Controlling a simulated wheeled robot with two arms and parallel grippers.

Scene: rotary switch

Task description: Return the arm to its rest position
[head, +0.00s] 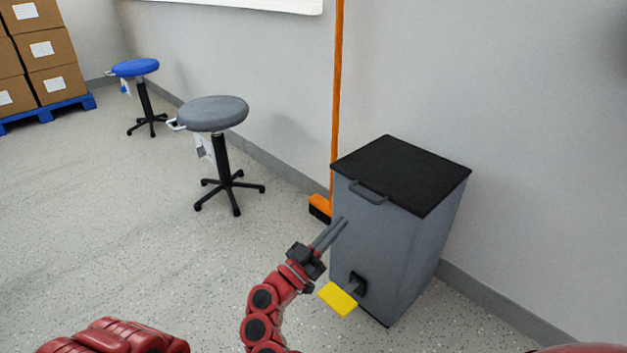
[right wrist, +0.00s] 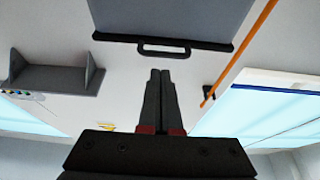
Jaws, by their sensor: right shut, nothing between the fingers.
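My right gripper (head: 334,233) is in front of the grey bin, with its two dark fingers together and nothing between them. In the head view its fingertips overlap the bin's left front edge; I cannot tell whether they touch it. In the right wrist view the closed fingers (right wrist: 160,78) point toward the bin's handle (right wrist: 163,49), with a gap between them in the picture. My right arm (head: 262,312) reaches up from the bottom of the head view. A red part of my body shows at the bottom left; my left gripper is not in view.
The grey bin (head: 383,238) has a black lid (head: 400,172) and a yellow pedal (head: 337,299) close to my arm. An orange broom (head: 335,120) leans beside it. A grey stool (head: 212,114) and a blue stool (head: 135,67) stand left.

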